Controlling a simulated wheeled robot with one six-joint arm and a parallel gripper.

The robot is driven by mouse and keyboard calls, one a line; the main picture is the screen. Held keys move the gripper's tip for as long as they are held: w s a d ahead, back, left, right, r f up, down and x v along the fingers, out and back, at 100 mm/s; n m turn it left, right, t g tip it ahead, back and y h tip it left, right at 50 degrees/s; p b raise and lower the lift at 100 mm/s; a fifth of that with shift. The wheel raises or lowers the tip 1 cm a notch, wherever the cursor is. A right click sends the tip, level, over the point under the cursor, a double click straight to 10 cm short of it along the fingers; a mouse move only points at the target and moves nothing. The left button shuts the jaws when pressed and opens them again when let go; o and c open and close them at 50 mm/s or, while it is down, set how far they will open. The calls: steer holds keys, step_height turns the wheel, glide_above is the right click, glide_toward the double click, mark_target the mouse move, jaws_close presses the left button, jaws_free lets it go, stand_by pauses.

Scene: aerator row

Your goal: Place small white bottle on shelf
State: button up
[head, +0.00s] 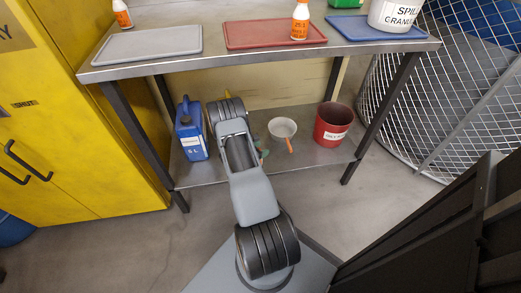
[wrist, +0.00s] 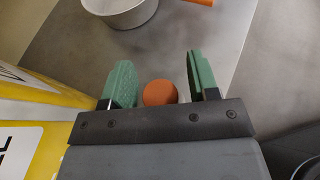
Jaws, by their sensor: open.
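My gripper (head: 262,148) is low over the lower shelf (head: 308,158) of the metal bench, mostly hidden by my arm. In the wrist view its green fingers (wrist: 157,88) stand apart, open. A round orange cap (wrist: 160,93) shows between them, with a gap visible on each side. The body under the cap is mostly hidden by my gripper, so I cannot tell if it is a small white bottle. On the bench top stand two small white bottles with orange labels, one at the left (head: 122,15) and one on the red tray (head: 299,22).
A white pan with an orange handle (head: 282,127) and a red bucket (head: 333,125) stand right of my gripper; a blue jug (head: 189,135) stands left. In the wrist view a yellow container (wrist: 60,95) is close at left. Bench legs flank the shelf.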

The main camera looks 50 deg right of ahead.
steer(key=shift+r, duration=0.1)
steer(key=shift+a+r+p, duration=0.15)
steer(key=shift+r+p, duration=0.05)
steer(key=shift+p, duration=0.1)
steer(key=p+v, duration=0.3)
steer(key=v, duration=0.9)
steer(key=s+a+r+m+g+y, duration=0.15)
steer(key=a+r+m, duration=0.25)
steer(key=r, duration=0.4)
steer(key=a+r+m+t+y, duration=0.1)
steer(key=a+r+m+y, duration=0.25)
steer(key=r, duration=0.45)
steer(key=s+a+r+m+t+y, duration=0.3)
steer(key=a+r, duration=0.3)
steer(key=a, duration=0.3)
steer(key=s+a+r+m+t+y, duration=0.3)
steer(key=s+a+r+m+y, duration=0.2)
steer(key=a, duration=0.5)
steer(key=v, duration=0.2)
steer(key=shift+a+r, duration=0.25)
steer(key=shift+r, duration=0.1)
